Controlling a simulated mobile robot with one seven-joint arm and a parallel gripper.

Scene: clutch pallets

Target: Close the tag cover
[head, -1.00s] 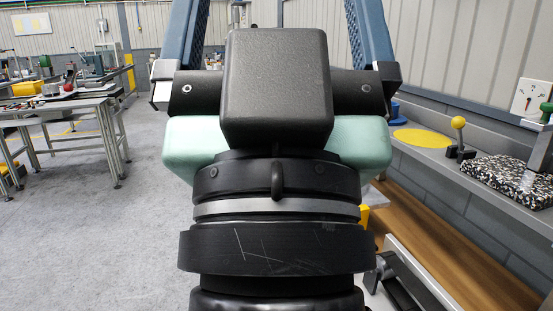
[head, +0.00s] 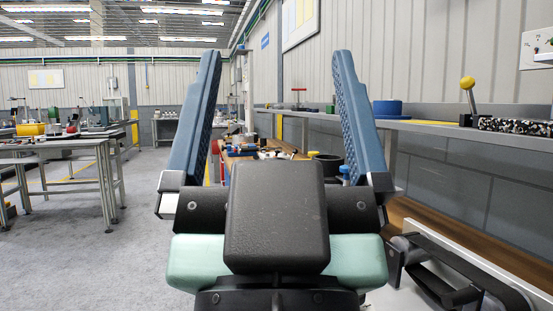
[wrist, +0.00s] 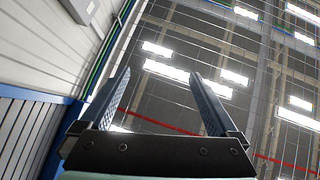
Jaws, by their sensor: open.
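My gripper (head: 276,55) is in the middle of the head view, its two blue padded fingers pointing up and wide apart, with nothing between them. In the wrist view my gripper (wrist: 160,73) is also open and empty, against the ceiling lights and roof beams. I cannot make out a tag cover in either view. My gripper and wrist hide part of the bench behind them.
A wall shelf (head: 428,127) runs along the right, carrying a yellow-knobbed lever (head: 469,88), a speckled block (head: 512,126) and a blue round part (head: 387,108). A black handle (head: 440,285) is at lower right. Metal tables (head: 75,147) stand left; grey floor (head: 85,235) there is clear.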

